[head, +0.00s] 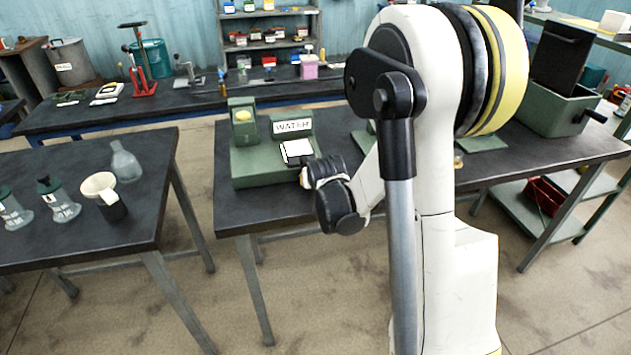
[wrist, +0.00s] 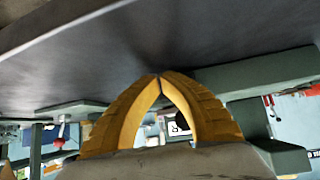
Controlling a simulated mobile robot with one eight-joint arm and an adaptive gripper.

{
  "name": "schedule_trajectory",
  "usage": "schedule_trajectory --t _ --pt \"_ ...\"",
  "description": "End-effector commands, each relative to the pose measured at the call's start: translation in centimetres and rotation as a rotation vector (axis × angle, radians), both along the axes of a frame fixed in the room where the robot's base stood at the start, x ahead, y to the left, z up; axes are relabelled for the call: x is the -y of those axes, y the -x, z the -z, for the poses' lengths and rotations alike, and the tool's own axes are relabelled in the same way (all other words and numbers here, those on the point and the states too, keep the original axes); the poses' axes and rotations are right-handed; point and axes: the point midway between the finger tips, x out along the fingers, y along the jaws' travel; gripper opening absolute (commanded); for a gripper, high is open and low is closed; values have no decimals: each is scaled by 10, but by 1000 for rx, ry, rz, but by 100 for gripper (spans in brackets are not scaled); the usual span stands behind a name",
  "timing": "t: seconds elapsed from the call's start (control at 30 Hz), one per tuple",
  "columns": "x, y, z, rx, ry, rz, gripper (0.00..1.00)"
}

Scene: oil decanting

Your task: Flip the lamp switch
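No part is clearly marked as the lamp switch. A green unit (head: 262,168) on the middle table has an upright block with a round yellowish lamp (head: 242,115) and a WATER sign (head: 292,126). My arm's wrist is at the unit's front right corner and hides part of it; my fingers cannot be made out in the head view. In the wrist view my gripper's yellow fingers (wrist: 160,78) meet at the tips, with nothing seen between them. That view looks upside down; a small red-ended lever (wrist: 60,132) shows at left, by a green plate (wrist: 72,110).
The dark tabletop (wrist: 150,45) lies close to my fingers. The left table holds a clear flask (head: 124,162), a white funnel-topped cup (head: 103,190) and green-capped bottles (head: 60,204). A green bin (head: 560,112) stands at the right. A back bench carries a red press (head: 141,78) and a pink container (head: 309,67).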

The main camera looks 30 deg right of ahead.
Motion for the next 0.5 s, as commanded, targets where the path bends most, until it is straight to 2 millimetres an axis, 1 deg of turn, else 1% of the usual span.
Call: schedule_trajectory --t 0.17,0.5 --pt "8 -10 1 0 1 1 0" --pt "5 -9 0 1 0 0 0"
